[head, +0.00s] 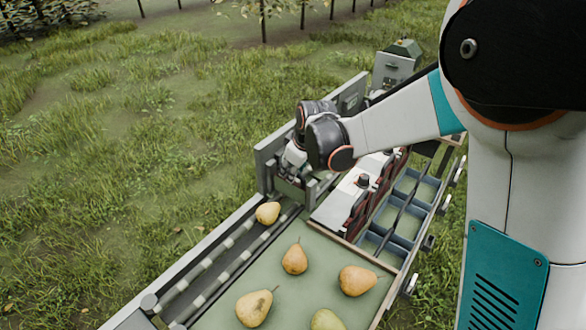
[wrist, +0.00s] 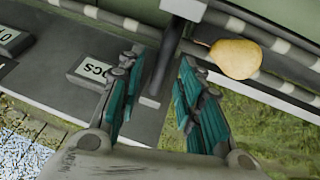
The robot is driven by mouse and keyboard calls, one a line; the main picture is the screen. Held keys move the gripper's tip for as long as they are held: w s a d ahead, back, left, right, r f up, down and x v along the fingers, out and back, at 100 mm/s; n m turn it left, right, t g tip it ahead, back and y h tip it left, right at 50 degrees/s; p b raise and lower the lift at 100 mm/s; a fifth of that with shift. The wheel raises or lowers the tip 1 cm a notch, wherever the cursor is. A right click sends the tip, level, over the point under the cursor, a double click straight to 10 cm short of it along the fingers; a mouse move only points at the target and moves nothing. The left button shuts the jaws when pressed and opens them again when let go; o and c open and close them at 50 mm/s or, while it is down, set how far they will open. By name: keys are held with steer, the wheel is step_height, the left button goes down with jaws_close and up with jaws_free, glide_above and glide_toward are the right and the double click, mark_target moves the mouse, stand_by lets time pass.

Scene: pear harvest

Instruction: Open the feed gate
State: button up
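The feed gate (head: 287,188) stands across the roller lane in the head view, largely hidden behind my gripper (head: 293,165). In the wrist view, a grey bar (wrist: 167,62) with a pale block at its top end, seemingly part of the gate, lies between the teal fingers of my gripper (wrist: 161,60). The fingers are spread, with visible gaps on both sides of the bar; I cannot tell whether either touches it. A yellow pear (head: 268,213) rests on the rollers close to the gate, and it also shows right of the fingers in the wrist view (wrist: 236,58).
Several pears lie on the green tray (head: 275,262) in front. A divided blue bin (head: 405,222) stands to the right. A grey side wall (head: 352,95) runs behind my gripper. A label block (wrist: 95,72) sits left of the fingers. Grass lies open to the left.

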jaws_close()
step_height(320, 180, up, 8)
steer(key=p, duration=0.4)
steer(key=shift+f, duration=0.35)
jaws_free()
steer(key=v, duration=1.2)
steer(key=shift+s, duration=0.15)
